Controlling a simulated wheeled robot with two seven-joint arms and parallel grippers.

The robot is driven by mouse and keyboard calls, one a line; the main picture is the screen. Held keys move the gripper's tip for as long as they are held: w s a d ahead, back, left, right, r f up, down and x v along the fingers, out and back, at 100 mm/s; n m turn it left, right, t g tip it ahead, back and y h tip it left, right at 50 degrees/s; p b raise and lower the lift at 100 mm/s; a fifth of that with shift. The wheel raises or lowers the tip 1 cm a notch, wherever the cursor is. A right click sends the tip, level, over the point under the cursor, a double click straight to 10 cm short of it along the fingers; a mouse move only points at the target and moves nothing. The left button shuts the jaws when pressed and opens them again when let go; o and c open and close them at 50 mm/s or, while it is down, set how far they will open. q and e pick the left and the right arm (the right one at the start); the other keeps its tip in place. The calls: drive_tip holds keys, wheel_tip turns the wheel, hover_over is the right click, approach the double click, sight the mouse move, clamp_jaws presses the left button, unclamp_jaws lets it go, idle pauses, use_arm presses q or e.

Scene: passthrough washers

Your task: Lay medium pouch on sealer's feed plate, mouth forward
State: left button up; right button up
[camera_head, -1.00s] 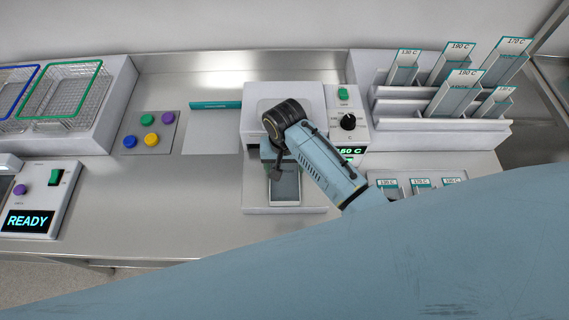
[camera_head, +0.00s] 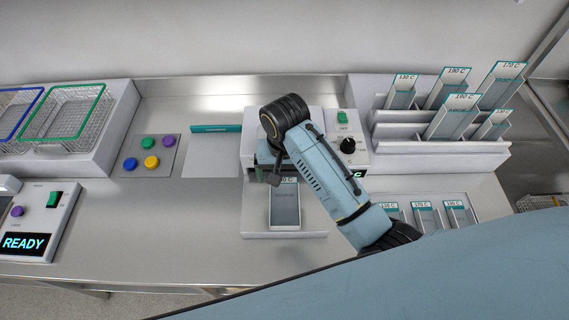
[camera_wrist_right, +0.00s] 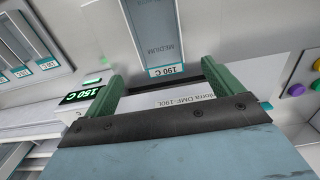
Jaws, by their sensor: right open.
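The medium pouch (camera_head: 285,207), clear and grey with a teal-edged 190 C label, lies flat on the sealer's white feed plate (camera_head: 257,222). Its label end points toward the sealer body (camera_head: 315,122). In the right wrist view the pouch (camera_wrist_right: 153,30) reads MEDIUM and 190 C, just beyond the fingertips. My right gripper (camera_wrist_right: 162,85) is open and empty, its two green fingers apart. In the head view the right gripper (camera_head: 266,162) is over the sealer's front, behind the pouch's label end, partly hidden by the wrist. My left gripper is not in view.
A rack (camera_head: 440,150) of labelled pouches stands at the right, with a lower tray (camera_head: 437,200) of several more in front. The sealer's knob (camera_head: 348,145) is close to my right forearm. Wire baskets (camera_head: 70,110) stand at the left. Counter left of the plate is clear.

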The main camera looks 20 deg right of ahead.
drive_tip(key=shift+r, duration=1.95)
